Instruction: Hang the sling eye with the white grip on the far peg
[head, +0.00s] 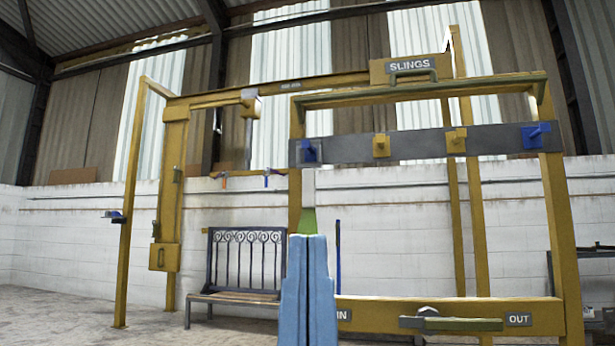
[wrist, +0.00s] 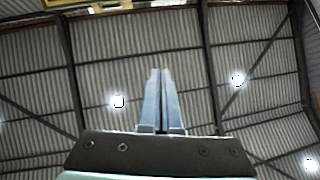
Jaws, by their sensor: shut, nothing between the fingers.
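My gripper (head: 308,240) points up in the head view, its two light-blue fingers together and empty. It also shows shut in the wrist view (wrist: 160,75). Just above the fingertips, a narrow strip, white above (head: 308,187) and green below (head: 308,220), hangs under the left blue peg (head: 309,151). It looks like the sling with its white grip. Its lower part is hidden behind my fingers, and I cannot tell whether they touch. The grey rail also bears two yellow pegs (head: 381,145) (head: 456,140) and a right blue peg (head: 537,134). Which is the far peg is unclear.
A bench (head: 240,265) and a yellow gate post (head: 170,190) stand behind at left. The space between rail and lower beam looks open.

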